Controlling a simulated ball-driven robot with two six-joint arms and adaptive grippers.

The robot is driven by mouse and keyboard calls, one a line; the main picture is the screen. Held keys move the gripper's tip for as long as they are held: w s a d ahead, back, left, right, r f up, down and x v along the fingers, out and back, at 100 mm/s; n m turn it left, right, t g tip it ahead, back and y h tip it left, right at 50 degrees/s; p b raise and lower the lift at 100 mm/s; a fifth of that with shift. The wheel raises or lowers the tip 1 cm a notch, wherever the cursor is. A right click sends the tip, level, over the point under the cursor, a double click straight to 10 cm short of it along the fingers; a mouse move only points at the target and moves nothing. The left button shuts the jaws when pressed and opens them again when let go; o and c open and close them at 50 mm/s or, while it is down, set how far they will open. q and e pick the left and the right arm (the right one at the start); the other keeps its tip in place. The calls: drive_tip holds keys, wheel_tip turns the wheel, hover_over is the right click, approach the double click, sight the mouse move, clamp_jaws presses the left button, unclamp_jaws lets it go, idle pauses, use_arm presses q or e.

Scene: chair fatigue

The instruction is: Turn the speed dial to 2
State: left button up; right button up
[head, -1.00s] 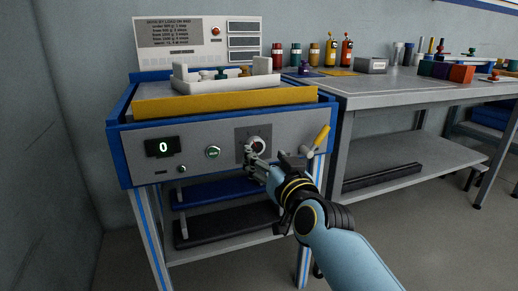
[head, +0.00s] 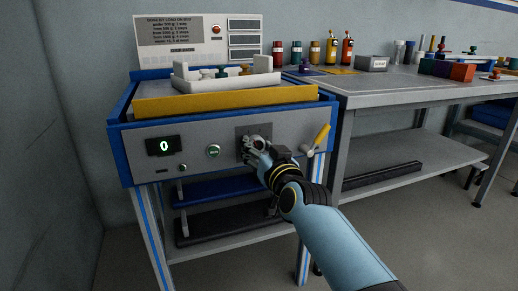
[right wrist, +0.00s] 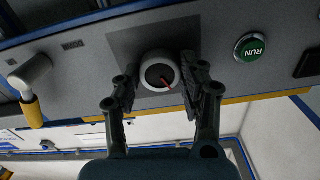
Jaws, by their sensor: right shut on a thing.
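The speed dial (right wrist: 160,72) is a round grey-white knob with a red pointer line, on a dark square plate on the machine's front panel (head: 205,136). My right gripper (right wrist: 160,85) has its two fingers on either side of the knob in the right wrist view, shut on it. In the head view my right gripper (head: 256,150) covers most of the dial, and the scale marks cannot be read. A black display (head: 163,146) on the panel reads 0. My left gripper is not in view.
A green RUN button (head: 213,151) and a small knob sit left of the dial. A yellow-handled lever (head: 322,134) is close on the right. A white tray (head: 226,82) rests on top. A grey workbench (head: 420,92) with bottles and blocks stands to the right.

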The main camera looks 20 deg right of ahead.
drive_tip(key=shift+c, duration=1.1)
drive_tip(key=shift+m, duration=0.3)
drive_tip(key=m, duration=0.3)
drive_tip(key=shift+m+p, duration=0.3)
drive_tip(key=shift+p, duration=0.1)
drive_tip(key=shift+m, duration=1.9)
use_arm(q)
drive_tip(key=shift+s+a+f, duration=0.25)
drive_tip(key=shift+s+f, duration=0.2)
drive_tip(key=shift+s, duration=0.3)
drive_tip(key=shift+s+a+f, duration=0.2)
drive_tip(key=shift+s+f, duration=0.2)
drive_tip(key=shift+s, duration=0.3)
use_arm(e)
drive_tip(key=shift+m, duration=0.8)
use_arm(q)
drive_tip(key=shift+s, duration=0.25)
